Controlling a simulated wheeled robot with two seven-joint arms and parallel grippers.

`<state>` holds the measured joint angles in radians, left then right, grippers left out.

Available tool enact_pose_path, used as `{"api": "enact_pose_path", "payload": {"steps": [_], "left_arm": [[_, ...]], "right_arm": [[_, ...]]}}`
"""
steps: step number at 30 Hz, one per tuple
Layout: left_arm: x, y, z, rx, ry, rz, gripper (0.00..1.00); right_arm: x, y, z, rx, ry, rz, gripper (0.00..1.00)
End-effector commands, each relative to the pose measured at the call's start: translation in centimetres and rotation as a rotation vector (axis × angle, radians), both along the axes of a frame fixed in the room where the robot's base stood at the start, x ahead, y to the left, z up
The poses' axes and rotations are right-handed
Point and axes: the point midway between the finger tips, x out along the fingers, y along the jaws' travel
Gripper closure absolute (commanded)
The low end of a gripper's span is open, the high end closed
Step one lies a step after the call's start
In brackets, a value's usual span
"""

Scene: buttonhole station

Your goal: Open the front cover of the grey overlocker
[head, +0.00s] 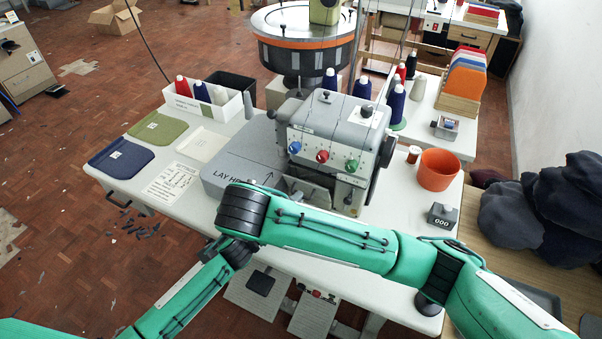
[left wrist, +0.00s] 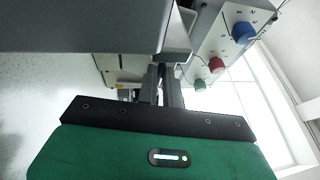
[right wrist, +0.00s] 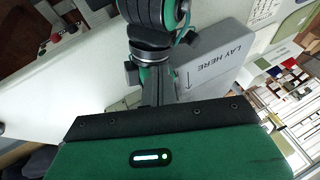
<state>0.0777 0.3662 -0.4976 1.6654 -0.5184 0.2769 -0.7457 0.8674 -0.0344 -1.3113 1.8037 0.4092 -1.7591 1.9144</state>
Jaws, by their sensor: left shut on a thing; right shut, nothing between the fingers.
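The grey overlocker (head: 330,122) stands on the white table with blue, red and green knobs on its face. Its lower front, where the front cover is, is partly hidden behind my arm; I cannot tell how far the cover is swung. In the left wrist view, my left gripper (left wrist: 168,78) is shut at the overlocker's lower front, below the knobs, on what seems to be the cover's edge. A large grey panel (left wrist: 80,30) fills the upper left there. My right gripper (right wrist: 150,95) is shut and empty, near a green and black arm joint of mine and the grey pad.
The grey "LAY HERE" pad (head: 226,178) lies left of the overlocker. An orange cup (head: 438,169) and a counter box (head: 442,215) stand to its right. Thread cones stand behind it. Folded cloths (head: 121,158) lie at the table's left.

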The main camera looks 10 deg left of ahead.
Motion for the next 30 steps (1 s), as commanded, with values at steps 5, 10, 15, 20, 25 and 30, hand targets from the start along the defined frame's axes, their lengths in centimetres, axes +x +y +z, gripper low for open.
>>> {"api": "enact_pose_path", "payload": {"steps": [5,10,15,20,25,30], "left_arm": [[0.0,0.0,0.0,0.000,0.000,0.000,1.00],[0.0,0.0,0.0,0.000,0.000,0.001,1.00],[0.0,0.0,0.0,0.000,0.001,0.001,1.00],[0.0,0.0,0.0,0.000,0.001,0.001,1.00],[0.0,0.0,0.0,0.000,0.001,0.001,1.00],[0.0,0.0,0.0,0.000,0.001,0.001,1.00]], "right_arm": [[3.5,-1.7,1.6,-0.149,-0.078,0.022,1.00],[6.7,-3.7,3.4,-0.280,-0.138,0.023,1.00],[9.1,-5.4,5.1,-0.378,-0.179,0.011,1.00],[10.3,-6.2,6.0,-0.425,-0.197,0.002,1.00],[11.2,-6.7,5.5,-0.437,-0.200,-0.002,1.00],[13.0,-7.3,3.4,-0.438,-0.200,-0.003,1.00]]}}
